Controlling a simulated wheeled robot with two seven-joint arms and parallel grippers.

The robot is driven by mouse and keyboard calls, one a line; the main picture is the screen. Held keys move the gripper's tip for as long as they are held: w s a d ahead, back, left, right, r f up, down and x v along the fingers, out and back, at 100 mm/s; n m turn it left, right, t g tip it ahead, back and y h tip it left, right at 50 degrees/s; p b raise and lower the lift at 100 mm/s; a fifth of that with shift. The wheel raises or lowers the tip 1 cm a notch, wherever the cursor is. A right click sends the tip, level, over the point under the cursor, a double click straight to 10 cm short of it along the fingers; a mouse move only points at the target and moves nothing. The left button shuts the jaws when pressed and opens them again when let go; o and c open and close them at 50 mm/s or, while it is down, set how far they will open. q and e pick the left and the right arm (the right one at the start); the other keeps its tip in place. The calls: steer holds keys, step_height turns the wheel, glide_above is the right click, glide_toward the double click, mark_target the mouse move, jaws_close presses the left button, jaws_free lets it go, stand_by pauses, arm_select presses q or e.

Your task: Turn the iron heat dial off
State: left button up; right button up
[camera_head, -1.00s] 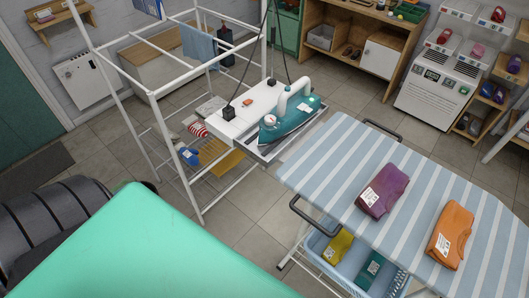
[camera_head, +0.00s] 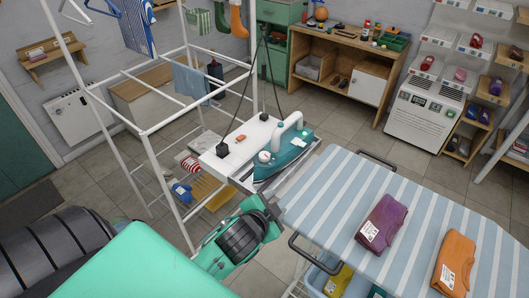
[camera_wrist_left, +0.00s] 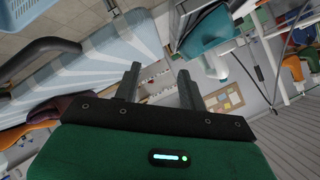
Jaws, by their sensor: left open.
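The iron (camera_head: 283,163) has a teal body and a white handle. It rests on the grey end plate beside the ironing board. A small round white dial-like part (camera_head: 264,156) sits at its left end; its setting is too small to read. My left gripper (camera_head: 272,207) is below the iron in the head view, apart from it, near the board's corner. In the left wrist view its two fingers (camera_wrist_left: 160,86) are spread with nothing between them, and the teal iron (camera_wrist_left: 202,28) shows beyond them, upper right. My right gripper is not in view.
The striped ironing board (camera_head: 340,200) holds a purple folded garment (camera_head: 383,222) and an orange one (camera_head: 454,262). A black handle (camera_head: 310,252) juts from its near edge. A white drying rack (camera_head: 150,130) stands to the left. Black cords hang above the white surface (camera_head: 245,137).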

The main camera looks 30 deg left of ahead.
arm_select(q)
steer(key=w+d+r+m+t+h, duration=0.4)
steer(key=w+r+m, duration=0.1)
steer(key=r+m, duration=0.35)
steer(key=w+d+r+m+t+h, duration=0.45)
steer(key=r+m, duration=0.25)
steer(key=r, duration=0.3)
steer(key=d+r+m+g+h, duration=0.4)
steer(key=m+h, duration=0.5)
steer(key=m, duration=0.2)
steer(key=m+g+y, duration=1.6)
steer(key=m+g, duration=0.1)
steer(key=m, duration=0.7)
glide_toward(264, 154)
steer(key=shift+m, duration=0.25)
step_height(264, 154, down, 9)
steer(key=p, duration=0.3)
steer(key=shift+d+r+p, duration=0.2)
steer(key=shift+p, duration=0.1)
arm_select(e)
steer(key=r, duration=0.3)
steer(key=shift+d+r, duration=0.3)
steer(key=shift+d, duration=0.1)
